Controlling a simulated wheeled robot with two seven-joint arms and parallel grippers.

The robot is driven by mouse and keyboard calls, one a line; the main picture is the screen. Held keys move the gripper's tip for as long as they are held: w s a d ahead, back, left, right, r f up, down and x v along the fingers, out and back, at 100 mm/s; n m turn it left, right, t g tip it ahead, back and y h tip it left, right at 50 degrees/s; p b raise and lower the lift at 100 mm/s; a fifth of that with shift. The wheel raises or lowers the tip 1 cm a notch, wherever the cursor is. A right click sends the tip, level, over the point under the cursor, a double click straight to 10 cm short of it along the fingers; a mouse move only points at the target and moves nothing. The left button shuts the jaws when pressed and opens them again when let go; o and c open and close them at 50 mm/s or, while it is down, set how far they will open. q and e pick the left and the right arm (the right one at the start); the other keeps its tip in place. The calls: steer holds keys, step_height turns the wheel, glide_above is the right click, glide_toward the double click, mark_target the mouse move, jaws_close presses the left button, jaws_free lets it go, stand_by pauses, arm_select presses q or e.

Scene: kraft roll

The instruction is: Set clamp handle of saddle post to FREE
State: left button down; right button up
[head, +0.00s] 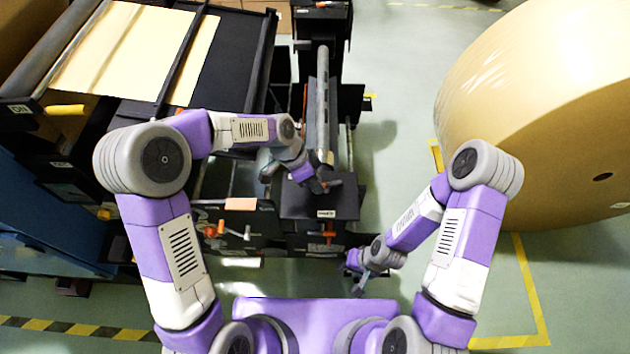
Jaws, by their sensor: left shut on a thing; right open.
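A dark post with a flat black top (315,203) and a small white label stands in the middle of the head view; it looks like the saddle post. A small orange-red handle (330,232) shows on its front, below the label. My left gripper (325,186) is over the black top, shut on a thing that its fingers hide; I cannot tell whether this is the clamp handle. The FREE marking is too small to read. My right gripper (361,280) is open and empty, low and to the right of the post, apart from it.
A large kraft roll (545,95) stands at the right inside yellow floor lines. A grey bar (322,105) runs behind the post. A machine with a pale sheet (140,50) fills the left. Floor (405,115) is clear before the roll.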

mark_target(329, 194)
arm_select(q)
steer(key=n+b, duration=0.1)
steer(key=n, duration=0.1)
steer(key=s+n+t, duration=0.1)
steer(key=shift+d+n+t+b, duration=0.15)
steer(key=shift+n+t+b, duration=0.15)
steer(key=shift+n+b, duration=0.1)
steer(key=shift+s+d+n+t+b, duration=0.15)
steer(key=shift+s+n+t+b, duration=0.2)
steer(key=shift+n, duration=0.55)
steer(key=shift+s+d+n+t+y, duration=0.2)
steer(key=shift+n+t+y, duration=0.15)
steer(key=shift+n, duration=0.55)
steer(key=shift+s+d+r+n+t, duration=0.15)
steer(key=shift+n+t, duration=0.25)
steer(key=shift+n, duration=0.5)
steer(key=shift+s+d+n+t+y+p, duration=0.15)
steer(key=shift+n+y+p, duration=0.1)
steer(key=shift+n, duration=0.2)
steer(key=shift+w+d+n+t+y+p, duration=0.15)
steer(key=shift+n+p, duration=0.1)
steer(key=shift+n, duration=0.2)
steer(key=shift+s+d+n+t+y+p, duration=0.1)
steer(key=shift+d+n+t+y+p, duration=0.2)
steer(key=shift+n+p, duration=0.55)
steer(key=shift+s+d+n+t+y+p, duration=0.15)
steer(key=shift+n+y+p, duration=0.25)
steer(key=shift+n, duration=0.75)
